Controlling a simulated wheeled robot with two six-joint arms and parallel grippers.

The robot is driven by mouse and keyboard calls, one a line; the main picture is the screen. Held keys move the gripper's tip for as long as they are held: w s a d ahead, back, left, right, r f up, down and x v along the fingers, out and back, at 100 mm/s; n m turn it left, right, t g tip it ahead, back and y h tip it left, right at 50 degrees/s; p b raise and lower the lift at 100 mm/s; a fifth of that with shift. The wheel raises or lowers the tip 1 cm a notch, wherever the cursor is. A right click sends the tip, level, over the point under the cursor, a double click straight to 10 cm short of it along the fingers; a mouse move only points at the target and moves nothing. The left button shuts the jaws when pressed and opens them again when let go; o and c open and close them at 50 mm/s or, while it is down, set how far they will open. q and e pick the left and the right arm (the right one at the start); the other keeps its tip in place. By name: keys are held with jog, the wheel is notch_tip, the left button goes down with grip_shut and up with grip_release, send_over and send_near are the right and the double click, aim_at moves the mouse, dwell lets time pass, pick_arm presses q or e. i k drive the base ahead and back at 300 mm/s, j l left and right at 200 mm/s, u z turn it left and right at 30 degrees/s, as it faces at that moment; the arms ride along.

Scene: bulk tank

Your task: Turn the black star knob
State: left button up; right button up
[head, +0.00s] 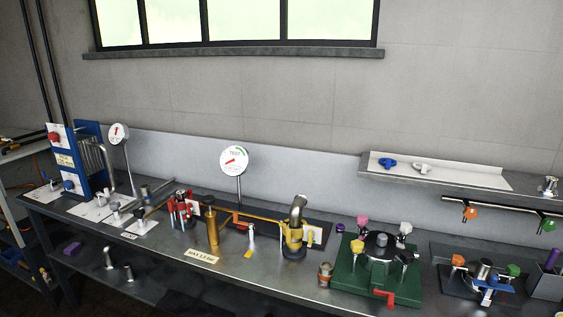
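A green block fixture (350,283) stands on the metal bench right of centre. A dark round vessel sits on it, with a dark grey knob-like piece (381,240) on top. This may be the black star knob, but its shape is too small to tell. A pink knob (362,221), a white knob (405,228) and a yellow knob (357,246) stand around the vessel. A red handle (385,297) sticks out at the front. Neither of my grippers is in view.
A yellow valve with a grey elbow (295,235) and a brass cylinder (211,225) stand left of the fixture. A stand with orange, green and blue knobs (487,275) is to its right. A wall shelf (440,176) overhangs the right side.

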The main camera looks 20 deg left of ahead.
aim_at(140, 212)
jog(key=i+l+u, duration=0.15)
jog(key=l+u, duration=0.5)
jog(key=l, duration=0.15)
jog(key=i+l+u, duration=0.1)
jog(key=l+u, duration=0.2)
jog(key=l, duration=0.2)
